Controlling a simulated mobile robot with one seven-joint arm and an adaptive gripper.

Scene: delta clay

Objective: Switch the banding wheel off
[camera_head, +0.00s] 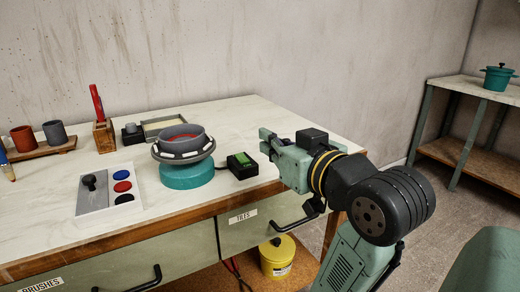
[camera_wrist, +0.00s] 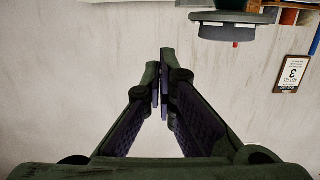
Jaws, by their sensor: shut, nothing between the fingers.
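The banding wheel (camera_head: 187,176) stands on the worktable, with a teal base and a grey wheel head. A grey bowl (camera_head: 186,137) with a reddish inside sits on the wheel head. A small black box with a green top (camera_head: 242,165), which looks like its switch, lies just right of the wheel with a dark cable at its left side. My gripper (camera_head: 266,141) is above and slightly right of the box, apart from it as far as I can tell. Its fingers (camera_wrist: 164,82) are together and empty in the wrist view.
Left of the wheel lies a panel (camera_head: 93,190) with a dark knob and blue, red and black discs. Cups (camera_head: 55,133), a wooden holder (camera_head: 104,136) and a tray (camera_head: 165,125) stand behind. The wrist view faces a wall with a framed sign (camera_wrist: 292,74).

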